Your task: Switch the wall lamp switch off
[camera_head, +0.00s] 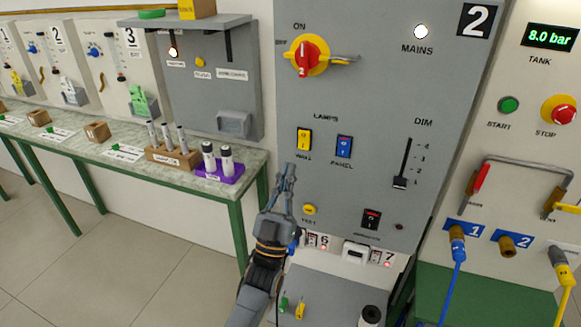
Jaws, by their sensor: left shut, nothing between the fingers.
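The wall lamp switch (304,139) is a yellow rocker under the word LAMPS on the grey panel (375,95), with a small label that seems to read WALL below it. A blue rocker labelled PANEL (344,146) sits just to its right. I cannot tell which way the yellow rocker is tipped. My left gripper (290,168) is shut and empty, pointing up, with its fingertips a little below and left of the yellow rocker in the picture. I cannot make out whether it touches the panel. My right gripper is not in view.
Around the switch are a red and yellow rotary MAINS handle (307,57), a DIM slider (401,182) and a yellow TEST button (310,209). A bench (70,150) with rod racks stands left. A pressure panel (510,140) with hoses stands right.

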